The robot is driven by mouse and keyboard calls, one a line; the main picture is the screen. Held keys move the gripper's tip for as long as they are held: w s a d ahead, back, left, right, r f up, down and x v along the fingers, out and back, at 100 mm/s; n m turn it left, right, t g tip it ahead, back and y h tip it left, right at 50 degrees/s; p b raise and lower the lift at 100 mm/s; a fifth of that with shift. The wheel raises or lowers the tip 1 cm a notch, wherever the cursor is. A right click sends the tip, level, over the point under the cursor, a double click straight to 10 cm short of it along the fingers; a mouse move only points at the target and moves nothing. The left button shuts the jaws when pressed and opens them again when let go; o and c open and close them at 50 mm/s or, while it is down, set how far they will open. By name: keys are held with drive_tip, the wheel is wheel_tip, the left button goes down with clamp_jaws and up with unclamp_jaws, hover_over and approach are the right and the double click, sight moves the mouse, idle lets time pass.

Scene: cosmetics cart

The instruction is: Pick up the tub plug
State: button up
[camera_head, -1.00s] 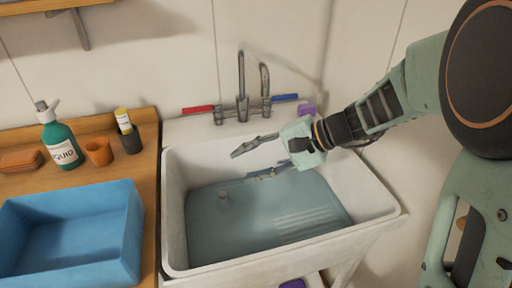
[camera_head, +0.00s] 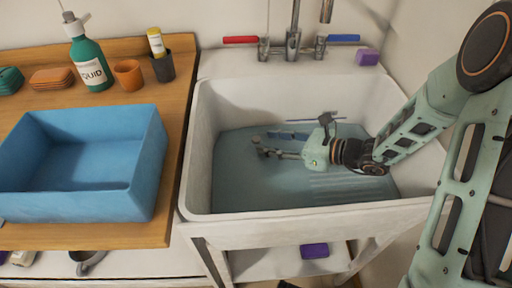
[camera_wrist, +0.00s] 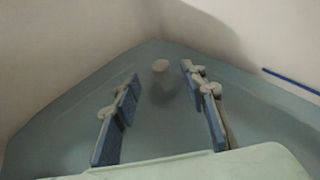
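My gripper (camera_head: 262,146) is low inside the white sink (camera_head: 310,225), reaching left. Its two fingers, with blue pads, are spread apart with nothing between them.
The sink walls surround my gripper. Taps with a red handle (camera_head: 240,40) and a blue handle (camera_head: 343,38) stand behind. A purple block (camera_head: 367,57) sits on the back right rim. A blue bin (camera_head: 150,190) stands on the wooden counter at left. A thin blue bar (camera_wrist: 292,82) shows at right.

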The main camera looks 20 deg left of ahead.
sight(256, 138)
drive_tip(key=b+x, duration=0.1)
drive_tip(key=x, duration=0.4)
drive_tip(key=shift+w+a+f, duration=0.1)
drive_tip(key=shift+a, duration=0.05)
clamp_jaws()
